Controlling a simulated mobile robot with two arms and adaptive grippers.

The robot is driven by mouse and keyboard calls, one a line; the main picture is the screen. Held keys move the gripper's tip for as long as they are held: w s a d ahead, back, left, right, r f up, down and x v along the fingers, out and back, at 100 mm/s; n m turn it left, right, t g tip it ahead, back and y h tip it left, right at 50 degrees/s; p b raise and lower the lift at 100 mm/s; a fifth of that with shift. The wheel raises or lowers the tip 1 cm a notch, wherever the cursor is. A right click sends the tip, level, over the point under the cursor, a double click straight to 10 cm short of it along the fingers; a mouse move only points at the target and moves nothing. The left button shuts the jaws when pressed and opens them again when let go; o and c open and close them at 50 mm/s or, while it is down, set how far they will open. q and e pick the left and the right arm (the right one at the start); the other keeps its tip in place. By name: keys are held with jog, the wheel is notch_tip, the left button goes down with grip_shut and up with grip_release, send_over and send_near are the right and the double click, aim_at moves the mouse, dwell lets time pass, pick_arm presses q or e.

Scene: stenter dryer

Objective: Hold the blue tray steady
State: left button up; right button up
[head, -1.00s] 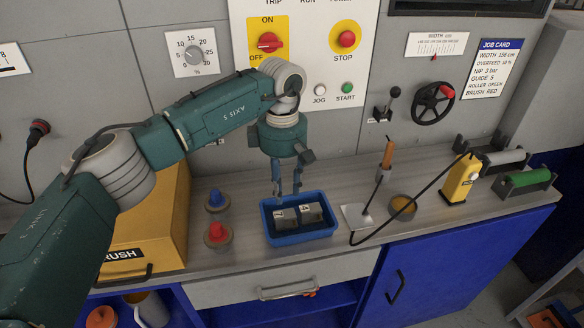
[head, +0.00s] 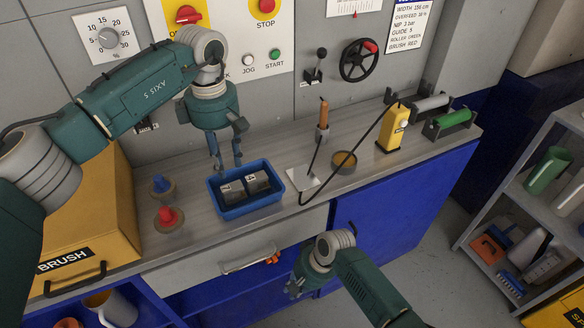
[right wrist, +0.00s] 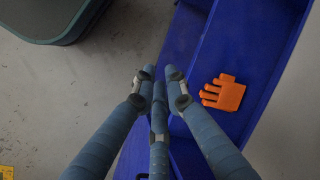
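The blue tray (head: 252,207) sits on the grey counter and holds two grey metal blocks (head: 245,187), marked with dark labels. My left gripper (head: 227,165) points down at the tray's far rim. Its fingers are spread apart, with nothing visible between them; whether they touch the rim cannot be told. My right gripper (head: 295,288) is low in front of the counter, away from the tray. In the right wrist view its fingers (right wrist: 160,80) have a gap between the tips and hold nothing. The tray does not show in that view.
Blue and red knobs (head: 166,217) stand left of the tray, beside a yellow brush box (head: 90,220). An orange glove (right wrist: 223,93) lies on the blue shelf. A shelf rack (head: 540,190) stands right.

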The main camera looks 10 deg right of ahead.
pick_arm(q)
jog(key=shift+w+f, duration=0.1)
jog(key=shift+w, duration=0.05)
pick_arm(e)
jog(key=w+a+r+n, duration=0.1)
jog(key=w+a+r, duration=0.1)
jog(key=r, duration=0.8)
jog(key=w+a+r+n, duration=0.1)
jog(key=w+a+r, duration=0.15)
jog(key=r, duration=0.75)
jog(key=w+d+r+n+t+h, duration=0.1)
jog(key=w+d+r+n+t, duration=0.2)
jog(key=r, duration=0.5)
jog(key=w+d+r+n+t+h, duration=0.1)
jog(key=w+d+r+n, duration=0.2)
jog(key=w+r, duration=0.45)
jog(key=x, duration=0.6)
jog(key=s+x, duration=0.1)
jog(key=x, duration=0.2)
jog(key=shift+s+a+f, duration=0.1)
jog(key=shift+a+f, duration=0.15)
jog(key=shift+a, duration=0.15)
grip_shut()
